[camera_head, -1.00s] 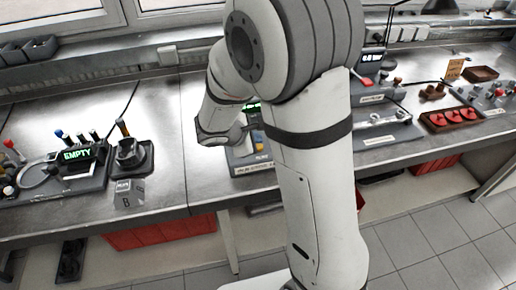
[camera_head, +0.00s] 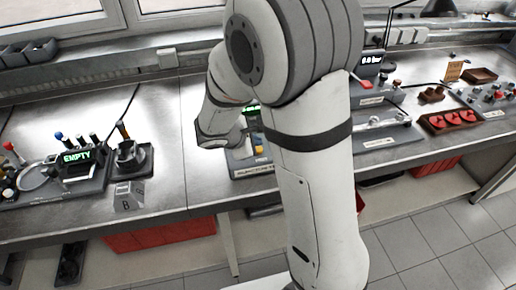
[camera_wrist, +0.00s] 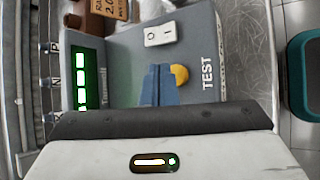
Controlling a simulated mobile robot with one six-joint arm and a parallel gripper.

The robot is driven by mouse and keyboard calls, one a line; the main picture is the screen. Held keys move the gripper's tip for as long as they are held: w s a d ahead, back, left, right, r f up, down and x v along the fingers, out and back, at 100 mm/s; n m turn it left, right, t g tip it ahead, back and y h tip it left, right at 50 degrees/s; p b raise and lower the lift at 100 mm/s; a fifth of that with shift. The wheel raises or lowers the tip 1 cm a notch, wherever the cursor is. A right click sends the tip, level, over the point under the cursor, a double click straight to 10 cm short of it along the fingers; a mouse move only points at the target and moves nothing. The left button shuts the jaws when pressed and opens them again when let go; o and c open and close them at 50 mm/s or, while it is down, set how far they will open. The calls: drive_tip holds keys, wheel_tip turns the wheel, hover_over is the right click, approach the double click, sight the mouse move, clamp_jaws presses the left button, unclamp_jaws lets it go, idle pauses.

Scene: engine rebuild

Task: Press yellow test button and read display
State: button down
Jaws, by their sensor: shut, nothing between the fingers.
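The yellow test button (camera_wrist: 181,75) is on a grey tester panel (camera_wrist: 205,45), beside the printed word TEST. My gripper (camera_wrist: 160,68) has its blue fingers shut and empty, just left of the button and overlapping its edge in the wrist view; contact cannot be told. The display (camera_wrist: 85,80) is lit with green digits, seen sideways, too unclear to read. In the head view the tester's front (camera_head: 250,170) and the yellow button (camera_head: 258,150) show between my wrist and arm; the display is mostly covered and the fingers are hidden.
A white rocker switch (camera_wrist: 160,34) is on the same panel. Left on the bench are a unit reading EMPTY (camera_head: 76,157) and a block marked B (camera_head: 127,195). Right are a pressure unit (camera_head: 372,88) and a tray of red parts (camera_head: 449,121). Bare bench lies left of the tester.

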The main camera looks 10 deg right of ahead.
drive_tip(key=shift+f, duration=0.1)
idle(0.7)
drive_tip(key=shift+f+b, duration=0.4)
drive_tip(key=shift+b, duration=0.25)
drive_tip(key=shift+f+b, duration=0.4)
drive_tip(key=shift+b, duration=0.15)
idle(0.4)
drive_tip(key=shift+r, duration=0.1)
idle(0.3)
drive_tip(key=shift+r+p, duration=0.6)
drive_tip(key=shift+r, duration=0.2)
drive_tip(key=shift+r+p, duration=1.75)
drive_tip(key=shift+r, duration=0.8)
